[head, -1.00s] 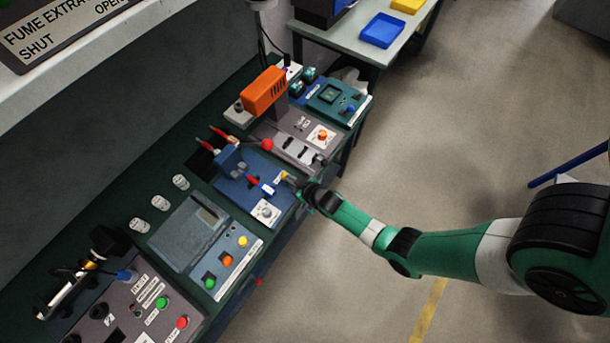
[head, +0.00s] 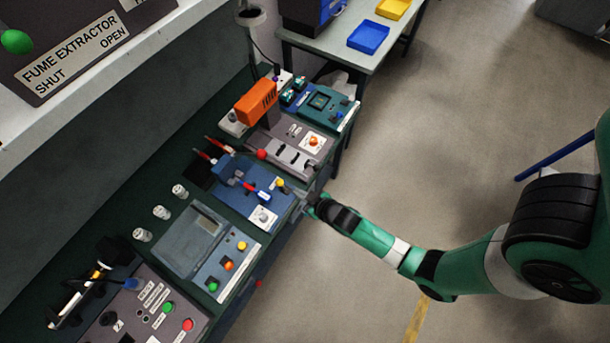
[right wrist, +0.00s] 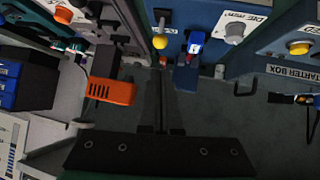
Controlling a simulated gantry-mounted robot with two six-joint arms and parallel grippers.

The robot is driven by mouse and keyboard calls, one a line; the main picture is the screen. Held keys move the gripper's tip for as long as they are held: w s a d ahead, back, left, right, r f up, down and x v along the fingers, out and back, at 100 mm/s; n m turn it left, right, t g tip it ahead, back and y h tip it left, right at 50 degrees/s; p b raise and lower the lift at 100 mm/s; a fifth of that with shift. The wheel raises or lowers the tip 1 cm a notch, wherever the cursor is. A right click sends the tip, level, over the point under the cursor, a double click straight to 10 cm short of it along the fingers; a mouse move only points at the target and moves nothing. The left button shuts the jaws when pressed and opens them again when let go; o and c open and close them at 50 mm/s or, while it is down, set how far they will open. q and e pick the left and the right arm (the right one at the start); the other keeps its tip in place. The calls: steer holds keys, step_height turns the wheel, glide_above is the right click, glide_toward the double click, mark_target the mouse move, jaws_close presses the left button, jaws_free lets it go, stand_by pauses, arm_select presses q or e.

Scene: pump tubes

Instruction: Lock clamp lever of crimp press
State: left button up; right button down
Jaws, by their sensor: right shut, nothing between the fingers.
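The crimp press (head: 234,184) is the blue bench device left of my right gripper in the head view. A lever with a blue handle (head: 264,195) and a red part lies over its top, and a yellow knob (head: 280,183) sits near its edge. My right gripper (head: 297,192) is shut and empty at the press's front right edge. In the right wrist view, the fingers (right wrist: 161,78) point up the picture, below the yellow knob (right wrist: 160,41). The blue handle (right wrist: 195,42) shows just right of them. I cannot tell whether the fingers touch anything. My left gripper is out of view.
A grey panel with coloured buttons (head: 220,270) stands on the near side. A grey dial (right wrist: 235,33) is right of the blue handle. Open floor lies right of the bench.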

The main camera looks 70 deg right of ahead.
steer(key=shift+v, duration=1.55)
steer(key=shift+r, duration=0.1)
